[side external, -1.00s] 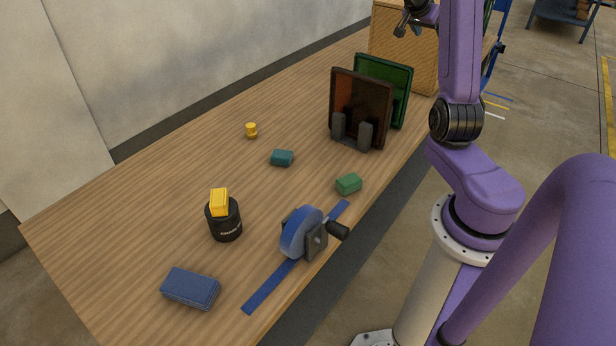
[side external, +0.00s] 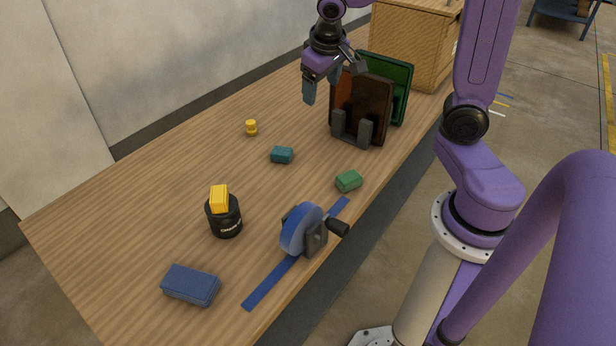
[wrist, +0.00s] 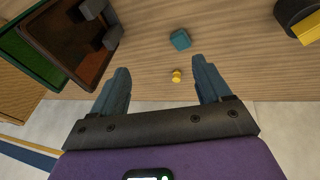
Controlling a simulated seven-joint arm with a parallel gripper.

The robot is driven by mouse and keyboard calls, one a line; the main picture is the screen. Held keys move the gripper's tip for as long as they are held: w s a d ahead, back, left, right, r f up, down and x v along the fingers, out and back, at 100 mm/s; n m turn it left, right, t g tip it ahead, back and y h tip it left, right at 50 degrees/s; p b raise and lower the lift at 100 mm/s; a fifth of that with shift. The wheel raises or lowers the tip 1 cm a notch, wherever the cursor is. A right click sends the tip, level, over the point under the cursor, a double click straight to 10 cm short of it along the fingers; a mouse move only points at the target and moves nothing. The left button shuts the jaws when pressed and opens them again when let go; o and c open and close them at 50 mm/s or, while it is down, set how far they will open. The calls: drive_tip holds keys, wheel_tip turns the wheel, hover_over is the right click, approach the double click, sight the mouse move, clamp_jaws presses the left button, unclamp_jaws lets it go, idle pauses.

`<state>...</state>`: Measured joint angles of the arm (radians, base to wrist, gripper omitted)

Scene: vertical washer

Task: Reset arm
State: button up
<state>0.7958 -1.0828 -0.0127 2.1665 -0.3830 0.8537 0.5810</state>
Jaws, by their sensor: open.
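My gripper (side external: 321,84) hangs in the air above the far part of the table, left of the brown and green upright panels. In the wrist view my gripper (wrist: 162,92) has its two blue-grey fingers wide apart with nothing between them touching. A small yellow knob-shaped piece (side external: 251,128) stands on the table; in the wrist view it shows between the fingers, well below them (wrist: 176,76). A teal block (side external: 282,155) lies near it and also shows in the wrist view (wrist: 180,39).
A brown panel (side external: 367,104) and a green panel (side external: 400,82) stand in a dark holder, with a wooden box (side external: 420,45) behind. A black cup (side external: 224,220) with a yellow block (side external: 219,197) on top, a blue wheel (side external: 299,232), a green block (side external: 349,181) and a blue case (side external: 190,285) occupy the near table.

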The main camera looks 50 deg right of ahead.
drive_tip(key=s+a+f+n+g+y, duration=0.1)
drive_tip(key=s+a+n, duration=0.5)
drive_tip(key=s, duration=0.5)
drive_tip(key=s+a+f+n+g+y, duration=0.1)
drive_tip(key=s+a+n+y, duration=0.1)
drive_tip(key=s+a+n, duration=0.4)
drive_tip(key=s+n, duration=0.1)
drive_tip(key=s, duration=0.4)
drive_tip(key=shift+s+f+g, duration=0.3)
drive_tip(key=shift+s, duration=0.1)
